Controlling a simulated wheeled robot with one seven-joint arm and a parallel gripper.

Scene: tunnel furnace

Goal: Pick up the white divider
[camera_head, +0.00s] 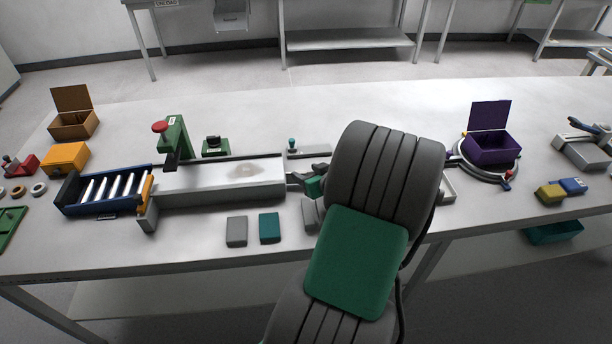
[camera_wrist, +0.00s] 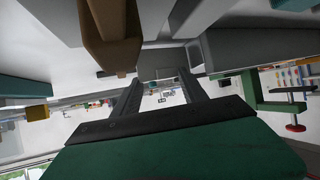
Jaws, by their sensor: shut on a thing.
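In the head view my gripper (camera_head: 297,178) is low over the table at the right end of the long grey tunnel furnace (camera_head: 222,193). My own forearm covers the area right of it. I cannot make out the divider in the head view, nor tell whether it touches the table.
A grey block (camera_head: 236,231) and a teal block (camera_head: 269,228) lie in front of the furnace. A blue roller conveyor (camera_head: 104,190) and a green press (camera_head: 175,143) stand left. A purple open box (camera_head: 490,147) sits right on a round stand. The table's back middle is clear.

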